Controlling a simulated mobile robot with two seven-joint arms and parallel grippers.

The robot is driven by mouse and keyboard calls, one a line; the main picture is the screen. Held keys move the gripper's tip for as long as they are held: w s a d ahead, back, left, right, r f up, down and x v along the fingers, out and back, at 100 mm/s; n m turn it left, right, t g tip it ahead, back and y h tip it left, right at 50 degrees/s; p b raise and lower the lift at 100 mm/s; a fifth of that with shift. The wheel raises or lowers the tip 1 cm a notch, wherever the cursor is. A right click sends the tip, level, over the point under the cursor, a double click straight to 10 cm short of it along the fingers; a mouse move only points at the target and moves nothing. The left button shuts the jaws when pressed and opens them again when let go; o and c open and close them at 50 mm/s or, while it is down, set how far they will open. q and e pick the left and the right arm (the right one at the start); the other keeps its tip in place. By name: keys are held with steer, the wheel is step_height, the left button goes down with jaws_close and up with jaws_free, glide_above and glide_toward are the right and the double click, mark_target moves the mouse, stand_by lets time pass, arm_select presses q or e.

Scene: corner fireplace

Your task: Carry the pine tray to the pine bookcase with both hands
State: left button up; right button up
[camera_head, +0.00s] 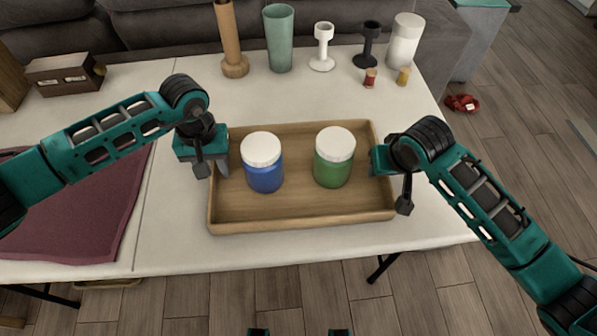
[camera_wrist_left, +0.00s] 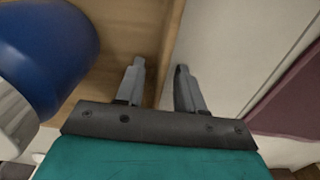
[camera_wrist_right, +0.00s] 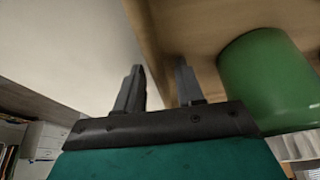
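The pine tray (camera_head: 300,226) lies flat on the white table. It carries a blue jar (camera_head: 265,178) and a green jar (camera_head: 333,172), both upright with white lids. My left gripper (camera_head: 211,168) is at the tray's left wall. In the left wrist view its fingers (camera_wrist_left: 159,78) stand apart, one on each side of the tray wall (camera_wrist_left: 168,60), with gaps showing. My right gripper is at the right wall, its fingertips mostly hidden in the head view. In the right wrist view its fingers (camera_wrist_right: 159,75) stand apart on both sides of the wall (camera_wrist_right: 152,45). I cannot identify the pine bookcase here.
Behind the tray stand a wooden vase (camera_head: 231,40), a green tumbler (camera_head: 279,40), a white candle holder (camera_head: 323,47), a black one (camera_head: 369,45), a white cylinder (camera_head: 404,42) and small spools. A maroon cloth (camera_head: 80,215) lies left. A grey sofa (camera_head: 160,30) stands behind the table.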

arm_select(q)
jaws_close()
arm_select(e)
jaws_close()
arm_select(q)
steer(key=shift+r, duration=0.15)
arm_select(e)
steer(key=shift+r, duration=0.15)
